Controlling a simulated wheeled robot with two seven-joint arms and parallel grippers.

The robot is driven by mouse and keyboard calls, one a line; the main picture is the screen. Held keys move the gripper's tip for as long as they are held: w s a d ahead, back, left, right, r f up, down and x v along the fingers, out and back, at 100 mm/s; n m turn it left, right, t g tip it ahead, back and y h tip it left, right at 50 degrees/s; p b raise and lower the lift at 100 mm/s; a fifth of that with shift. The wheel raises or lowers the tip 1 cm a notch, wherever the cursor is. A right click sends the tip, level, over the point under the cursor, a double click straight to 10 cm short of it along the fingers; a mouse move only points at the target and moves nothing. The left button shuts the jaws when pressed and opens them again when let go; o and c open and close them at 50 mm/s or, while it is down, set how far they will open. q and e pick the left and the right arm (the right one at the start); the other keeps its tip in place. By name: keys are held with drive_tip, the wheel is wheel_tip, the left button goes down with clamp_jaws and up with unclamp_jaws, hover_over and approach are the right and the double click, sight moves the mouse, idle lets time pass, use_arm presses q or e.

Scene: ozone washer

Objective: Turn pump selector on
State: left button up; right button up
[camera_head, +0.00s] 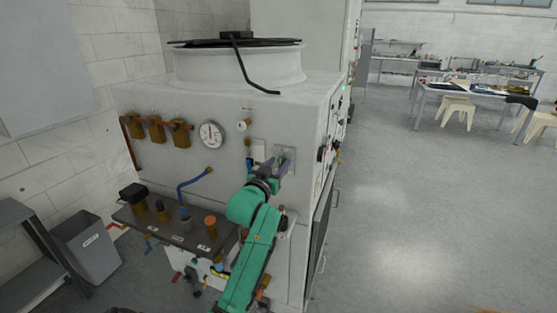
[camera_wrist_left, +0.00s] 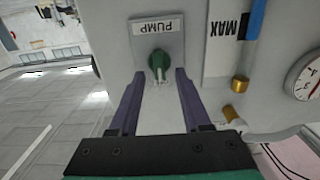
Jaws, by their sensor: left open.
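The pump selector is a green knob (camera_wrist_left: 159,64) on a pale plate (camera_wrist_left: 143,44) labelled PUMP, which appears upside down in the left wrist view. In the head view the plate (camera_head: 286,152) sits on the front of the large white machine, near its right corner. My left gripper (camera_head: 274,168) is at this plate, and its fingers partly hide the knob there. In the left wrist view my left gripper (camera_wrist_left: 159,76) is open, with one purple finger on each side of the knob and a gap to both. My right gripper does not show.
A gauge (camera_head: 211,134) and a blue hose (camera_head: 194,184) are on the machine's front, left of the selector. A dark shelf (camera_head: 165,228) with several fittings juts out below. A MAX-marked tube (camera_wrist_left: 245,45) is beside the plate. Open floor (camera_head: 400,220) lies right.

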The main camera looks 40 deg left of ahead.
use_arm(q)
drive_tip(key=shift+w+a, duration=0.1)
drive_tip(key=shift+w, duration=0.25)
drive_tip(key=shift+s, duration=0.1)
clamp_jaws()
drive_tip(key=shift+m, duration=0.3)
drive_tip(key=m, duration=0.3)
drive_tip(key=shift+p, duration=0.4)
drive_tip(key=m, duration=0.5)
drive_tip(key=shift+d+f, duration=0.1)
drive_tip(key=shift+d, duration=0.2)
drive_tip(key=m, duration=0.6)
drive_tip(key=f+m+p, duration=0.1)
drive_tip(key=m, duration=0.2)
drive_tip(key=shift+w+d, duration=0.2)
drive_tip(key=shift+m, duration=0.3)
